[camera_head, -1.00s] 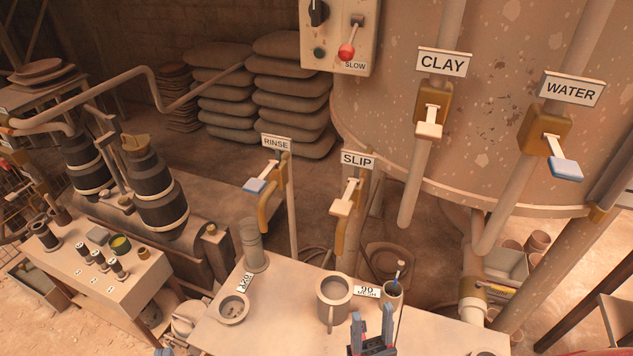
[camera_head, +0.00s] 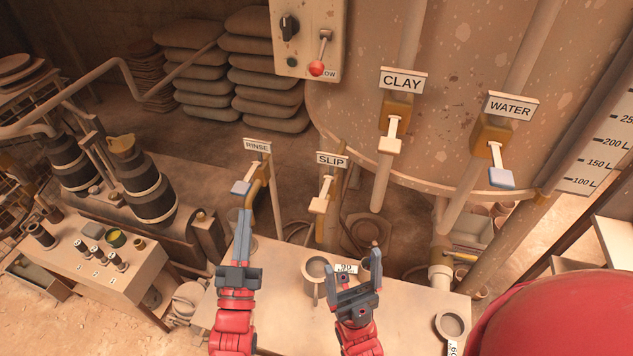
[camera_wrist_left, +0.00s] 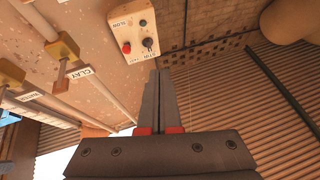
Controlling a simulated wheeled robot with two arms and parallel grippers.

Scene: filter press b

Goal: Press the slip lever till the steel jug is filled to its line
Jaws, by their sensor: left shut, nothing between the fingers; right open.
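The slip lever (camera_head: 320,204) is a pale paddle on a brass tap under the SLIP sign (camera_head: 331,160). My left gripper (camera_head: 243,212) is shut and empty, pointing up, left of the slip lever and in front of the rinse tap in the picture. It also shows in the left wrist view (camera_wrist_left: 160,72), with no slip lever there. My right gripper (camera_head: 354,264) is open and empty, just right of the jug.
The blue-tipped rinse lever (camera_head: 241,187) is close to my left fingertips in the picture. The clay lever (camera_head: 390,143) and water lever (camera_head: 500,175) hang further right on the large tank. The table (camera_head: 405,300) also holds a small cup (camera_head: 450,324) at the right.

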